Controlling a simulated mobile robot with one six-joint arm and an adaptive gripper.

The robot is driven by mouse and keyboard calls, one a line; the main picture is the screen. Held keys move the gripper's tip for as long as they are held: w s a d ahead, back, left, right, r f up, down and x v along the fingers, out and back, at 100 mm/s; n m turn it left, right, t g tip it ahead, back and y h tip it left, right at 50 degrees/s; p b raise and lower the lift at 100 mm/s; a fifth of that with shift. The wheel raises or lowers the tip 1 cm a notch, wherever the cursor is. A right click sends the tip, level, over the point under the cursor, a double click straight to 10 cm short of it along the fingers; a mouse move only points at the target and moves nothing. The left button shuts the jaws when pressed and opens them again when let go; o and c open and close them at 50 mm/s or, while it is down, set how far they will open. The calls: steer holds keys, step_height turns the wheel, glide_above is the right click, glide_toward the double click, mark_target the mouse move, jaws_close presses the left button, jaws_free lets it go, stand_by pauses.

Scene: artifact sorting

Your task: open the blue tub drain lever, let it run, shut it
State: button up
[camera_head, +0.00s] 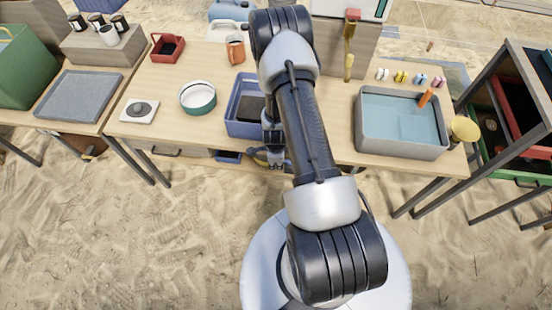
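The blue tub (231,127) stands on the wooden table at the front edge, left of my arm. Its inside is dark, and its right part is hidden behind my arm. I cannot make out the drain lever; the tub's front right side lies behind my arm and gripper. My gripper (274,161) points down at the table's front edge, just right of the tub's front. It is small and partly covered by the arm, so I cannot tell if its fingers are open, shut or touching anything.
A grey basin of water (402,149) stands on the right with an orange object in it. A blue container (228,157) shows under the table edge. Sand in front is free.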

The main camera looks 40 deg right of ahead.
step_height(320, 180, up, 8)
steer(key=s+a, duration=0.1)
stand_by(0.6)
steer(key=shift+s, duration=0.1)
